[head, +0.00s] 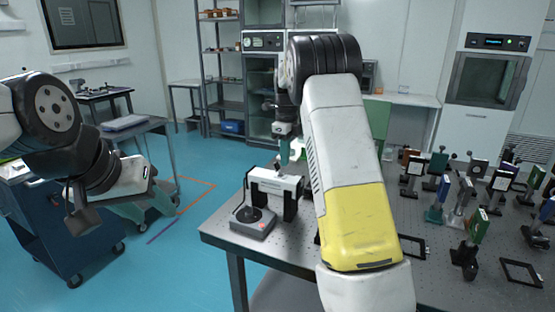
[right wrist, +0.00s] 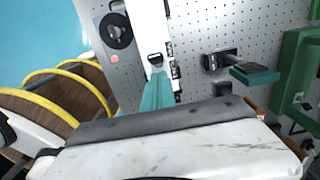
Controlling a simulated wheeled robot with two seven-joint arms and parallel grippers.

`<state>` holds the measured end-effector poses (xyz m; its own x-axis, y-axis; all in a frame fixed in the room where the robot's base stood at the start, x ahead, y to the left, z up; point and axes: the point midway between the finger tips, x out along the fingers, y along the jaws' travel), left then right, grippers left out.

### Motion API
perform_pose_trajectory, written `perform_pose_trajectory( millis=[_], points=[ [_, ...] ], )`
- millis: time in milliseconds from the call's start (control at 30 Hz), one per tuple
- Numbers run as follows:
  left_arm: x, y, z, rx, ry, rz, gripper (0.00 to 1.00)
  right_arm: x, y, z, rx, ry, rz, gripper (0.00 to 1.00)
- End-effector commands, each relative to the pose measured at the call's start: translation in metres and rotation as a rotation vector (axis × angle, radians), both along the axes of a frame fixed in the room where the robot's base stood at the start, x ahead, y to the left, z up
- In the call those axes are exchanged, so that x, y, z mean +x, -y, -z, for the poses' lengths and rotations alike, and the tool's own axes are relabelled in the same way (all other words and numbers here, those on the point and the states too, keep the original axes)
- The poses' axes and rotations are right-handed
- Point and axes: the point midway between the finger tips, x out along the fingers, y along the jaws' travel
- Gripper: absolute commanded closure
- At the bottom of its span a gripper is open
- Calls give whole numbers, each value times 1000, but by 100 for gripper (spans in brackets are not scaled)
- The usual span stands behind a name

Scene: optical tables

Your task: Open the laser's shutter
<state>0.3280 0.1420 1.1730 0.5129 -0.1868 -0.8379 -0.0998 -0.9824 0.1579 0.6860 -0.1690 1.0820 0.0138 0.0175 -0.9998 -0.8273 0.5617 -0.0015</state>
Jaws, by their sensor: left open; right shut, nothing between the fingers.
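The laser (head: 275,181) appears to be the white box on black supports at the left end of the optical table; its white body also shows in the right wrist view (right wrist: 146,22). Beside it stands a grey box with a black knob and a red button (head: 253,222), also in the right wrist view (right wrist: 117,36). I cannot make out the shutter or its state. My right gripper (head: 284,158), with teal fingers (right wrist: 157,92), is shut and empty at the laser, seemingly above it; contact cannot be told. My left gripper (head: 143,212) is open, away from the table.
The perforated optical table (head: 290,254) carries several posts and mounts on the right. In the right wrist view a teal piece on a black mount (right wrist: 250,74) and a green body (right wrist: 296,75) stand right of the fingers. A blue cart (head: 60,225) stands at left.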

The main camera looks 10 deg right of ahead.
Motion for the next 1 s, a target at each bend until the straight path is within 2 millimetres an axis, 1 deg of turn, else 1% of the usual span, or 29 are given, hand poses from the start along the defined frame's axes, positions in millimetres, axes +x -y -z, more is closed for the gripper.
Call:
perform_pose_trajectory(
  millis=[167, 500, 833, 933, 1000],
  points=[
    [0, 0, 0, 0, 0, 0, 54, 0, -1, -1, 2, 0, -2, 100],
    [0, 0, 0, 0, 0, 0, 54, 0, -1, -15, 3, 1, -2, 100],
    [0, 0, 0, 0, 0, 0, 54, 0, 0, -16, 4, 0, -2, 100],
    [0, 0, 0, 0, 0, 0, 54, -2, 6, -18, 4, 1, -1, 100],
    [0, 0, 0, 0, 0, 0, 54, -6, 15, -23, 4, 1, -1, 100]
  ],
)
